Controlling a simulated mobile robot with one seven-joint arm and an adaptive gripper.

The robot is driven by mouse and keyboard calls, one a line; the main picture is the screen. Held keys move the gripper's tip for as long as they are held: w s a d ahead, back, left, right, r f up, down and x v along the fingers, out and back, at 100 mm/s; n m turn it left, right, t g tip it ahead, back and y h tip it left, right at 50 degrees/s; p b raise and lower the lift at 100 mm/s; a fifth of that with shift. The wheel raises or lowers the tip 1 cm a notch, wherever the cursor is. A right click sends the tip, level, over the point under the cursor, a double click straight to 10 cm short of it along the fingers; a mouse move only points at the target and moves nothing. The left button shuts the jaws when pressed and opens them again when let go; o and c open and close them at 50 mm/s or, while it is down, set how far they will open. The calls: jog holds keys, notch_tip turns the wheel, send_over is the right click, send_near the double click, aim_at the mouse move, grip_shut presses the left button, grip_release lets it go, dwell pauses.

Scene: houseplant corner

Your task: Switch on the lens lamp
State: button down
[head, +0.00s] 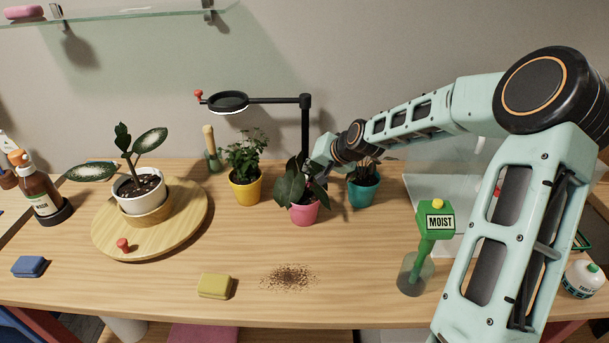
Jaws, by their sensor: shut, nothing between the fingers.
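The lens lamp (306,125) stands at the back of the table. Its black post rises to a horizontal arm that reaches left to a round lens head (228,100) with a small red knob (198,95) at its left end. A thin pale edge shows under the lens head; I cannot tell whether it is lit. My gripper (314,165) is shut and empty, pointing down beside the lower post, just above the dark-leaved plant in the pink pot (304,213). Leaves and the steep angle partly hide its fingertips, and I cannot tell whether they touch anything.
A yellow pot (246,188) and a teal pot (363,191) flank the pink pot. A wooden turntable (108,243) bears a white-potted plant (139,192). The front centre is mostly open.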

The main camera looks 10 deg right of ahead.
notch_tip(320, 180, up, 6)
jog(key=p, duration=0.3)
jog(key=shift+f+p, duration=0.2)
jog(key=shift+p, duration=0.15)
